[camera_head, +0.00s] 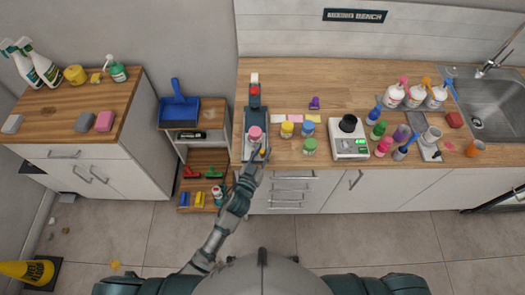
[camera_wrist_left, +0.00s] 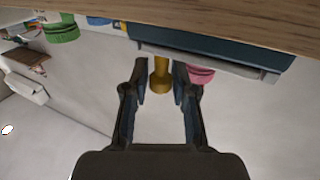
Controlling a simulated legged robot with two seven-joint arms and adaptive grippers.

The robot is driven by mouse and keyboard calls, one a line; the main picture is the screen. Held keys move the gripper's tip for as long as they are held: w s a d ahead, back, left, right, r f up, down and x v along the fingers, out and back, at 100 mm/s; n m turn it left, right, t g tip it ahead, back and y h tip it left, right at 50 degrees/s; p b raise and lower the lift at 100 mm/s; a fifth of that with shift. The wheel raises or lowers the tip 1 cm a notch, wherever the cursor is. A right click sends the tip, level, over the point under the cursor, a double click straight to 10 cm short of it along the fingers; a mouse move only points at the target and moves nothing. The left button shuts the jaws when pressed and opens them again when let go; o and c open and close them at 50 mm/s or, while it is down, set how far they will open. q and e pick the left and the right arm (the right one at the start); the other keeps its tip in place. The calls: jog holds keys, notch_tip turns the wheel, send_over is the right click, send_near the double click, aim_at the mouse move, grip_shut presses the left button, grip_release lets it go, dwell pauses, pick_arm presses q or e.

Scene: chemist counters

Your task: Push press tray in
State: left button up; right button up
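The press (camera_head: 254,117) stands at the left end of the long wooden counter, dark blue-grey with a red part toward its back. A pink-lidded jar (camera_head: 255,132) is at its front end, where a pale tray edge (camera_head: 246,154) shows. My left gripper (camera_head: 257,153) is at this front end, partly covering the tray. In the left wrist view the gripper (camera_wrist_left: 160,88) has its fingers apart, close to a dark blue body with a grey front edge (camera_wrist_left: 210,62). A yellow post-like thing (camera_wrist_left: 160,78) shows between or behind the fingertips; I cannot tell which. My right gripper is out of view.
Yellow (camera_head: 287,130), blue (camera_head: 307,129) and green (camera_head: 309,146) jars stand just right of the press. A white scale (camera_head: 349,148) and several bottles are farther right. A low shelf (camera_head: 205,160) with a blue dustpan is to the left.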

aim_at(263, 148)
pick_arm(q)
grip_shut()
jog(key=shift+w, duration=1.85)
jog(key=shift+s, duration=0.1)
jog(key=o, duration=0.6)
grip_release()
jog(key=v, duration=1.2)
jog(key=shift+a+f, duration=0.1)
jog(key=shift+f, duration=0.05)
